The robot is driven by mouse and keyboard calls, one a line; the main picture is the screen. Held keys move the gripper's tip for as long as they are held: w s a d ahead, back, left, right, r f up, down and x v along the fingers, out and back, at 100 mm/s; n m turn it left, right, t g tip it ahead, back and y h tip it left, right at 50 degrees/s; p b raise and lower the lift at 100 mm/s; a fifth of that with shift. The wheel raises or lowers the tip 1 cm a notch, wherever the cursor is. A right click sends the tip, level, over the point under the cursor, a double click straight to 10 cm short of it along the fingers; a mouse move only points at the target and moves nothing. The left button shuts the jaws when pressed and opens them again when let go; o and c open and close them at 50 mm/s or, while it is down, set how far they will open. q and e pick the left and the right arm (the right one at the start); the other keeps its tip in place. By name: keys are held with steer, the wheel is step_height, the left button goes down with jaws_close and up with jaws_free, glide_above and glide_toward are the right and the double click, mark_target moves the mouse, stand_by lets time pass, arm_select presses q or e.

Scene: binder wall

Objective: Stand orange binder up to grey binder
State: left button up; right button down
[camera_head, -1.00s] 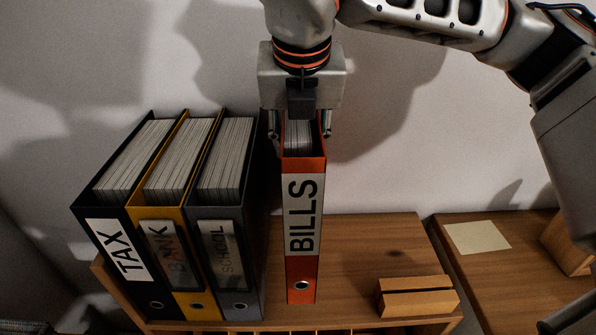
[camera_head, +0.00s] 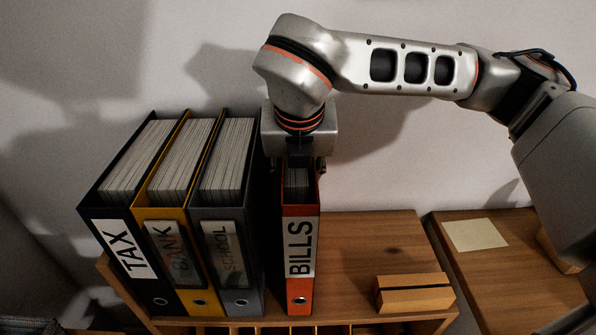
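The orange binder (camera_head: 300,250), labelled BILLS, stands upright on the wooden shelf, spine facing me. The grey binder (camera_head: 232,262), labelled SCHOOL, stands to its left at about the same height. The fingertips are small and partly in shadow. My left gripper is not in view.
The yellow BANK binder (camera_head: 177,262) and black TAX binder (camera_head: 128,255) stand left of the grey one. A small wooden block (camera_head: 414,294) lies right on the shelf (camera_head: 370,240). A pale note (camera_head: 475,235) lies on the surface further right. The wall is close behind.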

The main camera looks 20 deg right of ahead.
steer(key=shift+f, duration=0.1)
steer(key=c, duration=1.4)
jaws_free()
steer(key=b+v, duration=0.1)
steer(key=v, duration=0.9)
steer(key=shift+s+a+r, duration=0.1)
steer(key=shift+s+r, duration=0.05)
steer(key=shift+r, duration=0.2)
steer(key=shift+s+r+b, duration=0.3)
steer(key=shift+r, duration=0.4)
